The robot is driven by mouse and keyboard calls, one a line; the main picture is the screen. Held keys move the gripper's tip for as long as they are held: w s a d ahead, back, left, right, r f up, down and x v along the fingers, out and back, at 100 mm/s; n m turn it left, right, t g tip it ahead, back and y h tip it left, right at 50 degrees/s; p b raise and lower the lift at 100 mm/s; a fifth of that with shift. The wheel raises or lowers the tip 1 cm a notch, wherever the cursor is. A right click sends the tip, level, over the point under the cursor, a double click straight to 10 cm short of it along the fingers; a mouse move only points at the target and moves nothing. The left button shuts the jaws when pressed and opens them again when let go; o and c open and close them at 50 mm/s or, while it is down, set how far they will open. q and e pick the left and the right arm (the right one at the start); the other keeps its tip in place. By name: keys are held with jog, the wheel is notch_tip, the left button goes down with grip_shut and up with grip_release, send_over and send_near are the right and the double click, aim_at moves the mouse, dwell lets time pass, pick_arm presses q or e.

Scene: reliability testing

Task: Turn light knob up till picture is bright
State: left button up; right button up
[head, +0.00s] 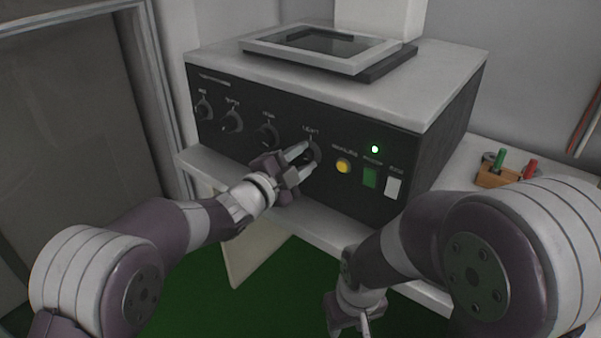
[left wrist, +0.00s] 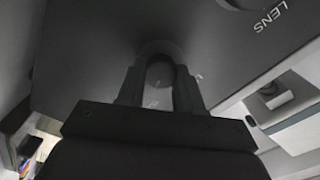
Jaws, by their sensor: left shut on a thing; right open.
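The light knob (head: 313,153) is a dark round knob on the black front panel, under a label that reads LIGHT. My left gripper (head: 304,152) is shut on it. In the left wrist view the two fingers stand on either side of the knob (left wrist: 160,72), against the dark panel. The picture screen (head: 328,41) lies in a pale frame on top of the machine (head: 440,85) and looks dark grey. My right gripper (head: 352,322) is open and empty, low in the head view, well below and apart from the panel.
More knobs sit left of the light knob, including the lens knob (head: 268,136). To its right are a yellow button (head: 343,166), a lit green lamp (head: 375,149), a green switch (head: 370,178) and a white switch (head: 393,187). A wooden holder (head: 497,177) stands at the right.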

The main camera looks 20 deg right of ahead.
pick_arm(q)
jog(key=m+b, duration=0.3)
jog(key=b, duration=0.1)
jog(key=m+b, duration=0.3)
jog(key=m, duration=0.1)
jog(key=f+m+b, duration=0.1)
jog(key=m+b, duration=0.3)
jog(key=shift+b, duration=0.35)
jog(key=m+b, duration=0.4)
jog(key=m, duration=0.1)
jog(key=shift+r+m+b, duration=0.15)
jog(key=shift+m+b, duration=1.15)
jog(key=shift+m, duration=1)
jog(key=o, duration=1)
jog(key=shift+r, duration=0.1)
jog(key=shift+o, duration=0.2)
jog(key=shift+a, duration=0.1)
